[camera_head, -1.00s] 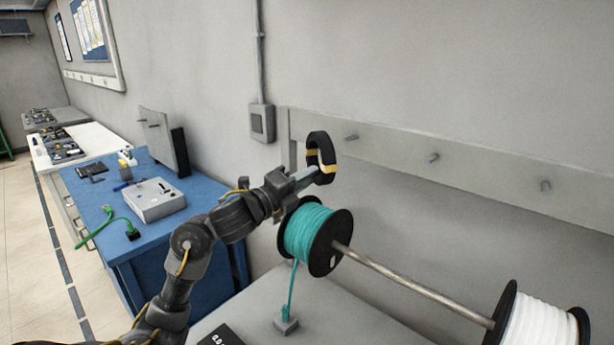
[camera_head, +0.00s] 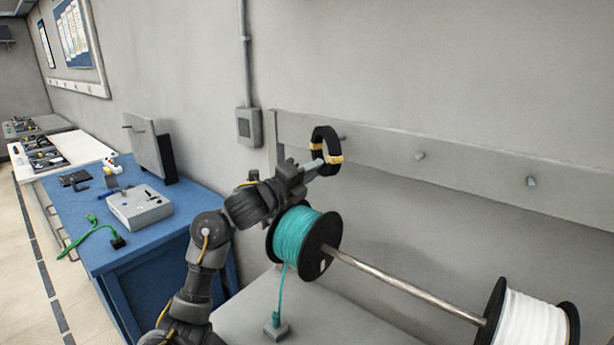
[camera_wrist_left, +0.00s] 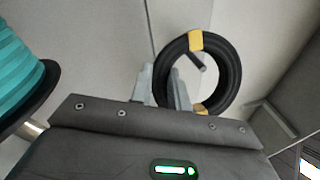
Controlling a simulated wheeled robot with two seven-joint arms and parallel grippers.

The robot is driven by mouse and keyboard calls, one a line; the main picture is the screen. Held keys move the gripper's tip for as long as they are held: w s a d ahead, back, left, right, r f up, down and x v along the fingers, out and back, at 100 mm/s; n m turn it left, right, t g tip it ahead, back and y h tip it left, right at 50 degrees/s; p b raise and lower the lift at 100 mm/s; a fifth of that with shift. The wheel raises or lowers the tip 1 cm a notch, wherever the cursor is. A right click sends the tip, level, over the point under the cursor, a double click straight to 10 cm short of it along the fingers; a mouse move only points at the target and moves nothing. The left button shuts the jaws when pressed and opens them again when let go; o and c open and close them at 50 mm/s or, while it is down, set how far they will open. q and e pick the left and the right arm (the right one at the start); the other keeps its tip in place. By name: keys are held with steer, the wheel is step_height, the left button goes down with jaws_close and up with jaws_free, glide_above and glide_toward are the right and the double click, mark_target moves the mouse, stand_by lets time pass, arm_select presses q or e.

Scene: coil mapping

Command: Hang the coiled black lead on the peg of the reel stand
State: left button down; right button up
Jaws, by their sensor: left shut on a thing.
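The coiled black lead (camera_head: 333,136) is a ring with yellow ties, held upright close to the grey board (camera_head: 380,148) of the reel stand. My left gripper (camera_head: 322,165) is shut on the lower part of the coil. In the left wrist view, my left gripper's fingers (camera_wrist_left: 162,90) grip the near side of the coil (camera_wrist_left: 232,75). A short grey peg (camera_wrist_left: 197,62) shows through the coil's opening there. In the head view, the leftmost peg (camera_head: 342,138) is just right of the coil's top and partly hidden. I cannot tell whether the coil is around it. My right gripper is not in view.
Two more pegs (camera_head: 419,156) (camera_head: 531,182) stick out of the board to the right. Below are a teal reel (camera_head: 300,238) and a white reel (camera_head: 530,325) on a metal rod (camera_head: 395,285). A blue bench (camera_head: 140,255) with a grey box stands left.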

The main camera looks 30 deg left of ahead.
arm_select(q)
steer(key=shift+w+d+f+b, duration=0.15)
steer(key=shift+w+b, duration=0.2)
steer(key=shift+w, duration=0.6)
steer(key=shift+w+d+f+b, duration=0.1)
steer(key=shift+w+b, duration=0.25)
steer(key=shift+w, duration=0.85)
steer(key=shift+b, duration=0.35)
steer(key=shift+w+d+f, duration=0.15)
steer(key=shift+f, duration=0.15)
steer(key=shift+f, duration=0.15)
